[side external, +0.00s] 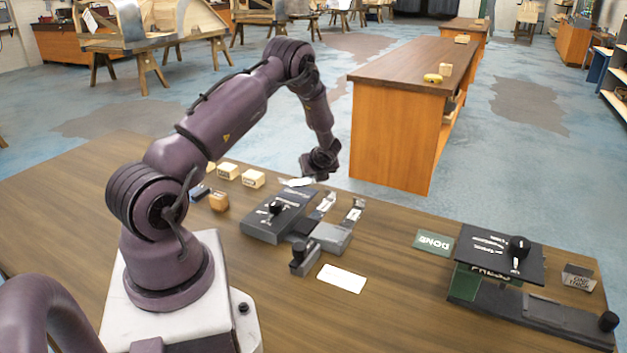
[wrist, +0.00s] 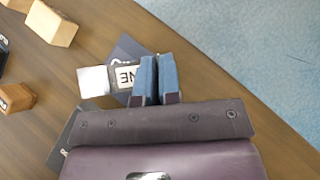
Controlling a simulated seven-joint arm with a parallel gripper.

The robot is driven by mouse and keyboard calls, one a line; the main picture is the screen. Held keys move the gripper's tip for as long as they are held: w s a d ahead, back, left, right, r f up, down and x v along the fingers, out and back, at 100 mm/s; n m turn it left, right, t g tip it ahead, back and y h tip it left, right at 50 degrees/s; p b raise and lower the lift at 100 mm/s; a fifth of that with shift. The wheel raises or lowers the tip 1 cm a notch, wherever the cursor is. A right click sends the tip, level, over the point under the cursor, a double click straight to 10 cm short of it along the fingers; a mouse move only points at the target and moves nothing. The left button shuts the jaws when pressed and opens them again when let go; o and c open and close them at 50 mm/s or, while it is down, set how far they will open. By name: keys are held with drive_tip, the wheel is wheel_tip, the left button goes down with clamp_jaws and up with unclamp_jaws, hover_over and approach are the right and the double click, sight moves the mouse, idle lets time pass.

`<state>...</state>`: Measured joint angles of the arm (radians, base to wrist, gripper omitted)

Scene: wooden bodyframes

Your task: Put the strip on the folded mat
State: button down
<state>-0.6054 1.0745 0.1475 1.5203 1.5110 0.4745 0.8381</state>
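My gripper (side external: 320,165) is above the table's far edge; its blue fingers (wrist: 157,75) are together in the wrist view, with nothing visible between them. A small white piece (side external: 297,182) lies just left of and below it; a white square (wrist: 93,81) shows left of the fingers in the wrist view, with a lettered white label (wrist: 128,74) against them. I cannot tell which is the strip. A dark mat-like sheet (wrist: 125,48) with white lettering lies partly behind the fingers; I cannot tell whether it is the folded mat. A green mat (side external: 433,243) marked DONE lies bare at right.
A grey fixture (side external: 330,236) with a black-knobbed block (side external: 280,212) stands mid-table. A white card (side external: 342,278) lies in front. Wooden blocks (side external: 252,179) stand left of the gripper.

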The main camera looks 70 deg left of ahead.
drive_tip(key=shift+f, duration=1.45)
drive_tip(key=shift+f, duration=0.15)
drive_tip(key=c, duration=1.3)
unclamp_jaws()
